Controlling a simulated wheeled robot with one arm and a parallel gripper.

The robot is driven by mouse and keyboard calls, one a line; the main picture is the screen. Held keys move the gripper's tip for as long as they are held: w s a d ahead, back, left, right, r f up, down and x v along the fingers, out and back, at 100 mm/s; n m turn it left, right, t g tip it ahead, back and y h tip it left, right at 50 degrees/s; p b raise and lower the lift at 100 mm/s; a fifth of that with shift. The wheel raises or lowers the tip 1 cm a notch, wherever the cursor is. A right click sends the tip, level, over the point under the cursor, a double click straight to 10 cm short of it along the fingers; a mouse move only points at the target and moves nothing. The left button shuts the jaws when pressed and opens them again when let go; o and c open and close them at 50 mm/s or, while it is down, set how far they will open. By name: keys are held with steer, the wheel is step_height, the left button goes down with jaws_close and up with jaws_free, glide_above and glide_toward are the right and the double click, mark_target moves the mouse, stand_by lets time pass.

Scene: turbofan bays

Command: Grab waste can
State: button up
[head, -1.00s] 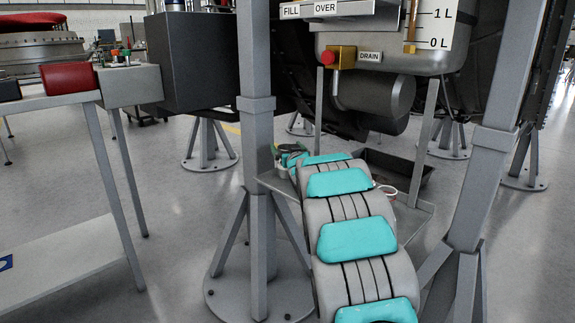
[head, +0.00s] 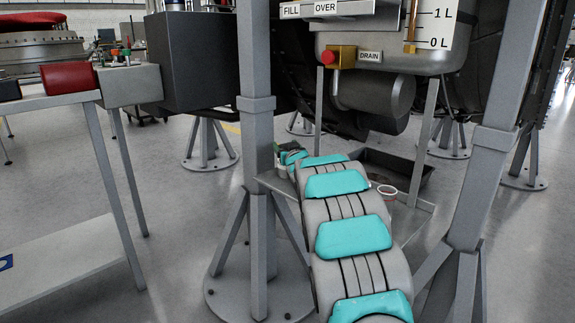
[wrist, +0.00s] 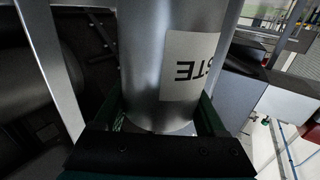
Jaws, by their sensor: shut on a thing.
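The waste can (wrist: 145,60) is a smooth silver cylinder with a pale label (wrist: 190,66); the letters "STE" show upside down on it. It fills the middle of the wrist view. My gripper (wrist: 158,112) is shut on the can, with one dark green finger on each side of it. In the head view my arm hides most of the gripper, and I cannot make out the can there.
A red-rimmed round item (head: 387,191) sits on the shelf. A dark tray (head: 400,168) lies behind. A tank with a drain valve (head: 345,58) hangs above.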

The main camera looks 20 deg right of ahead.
jaws_close()
stand_by(0.3)
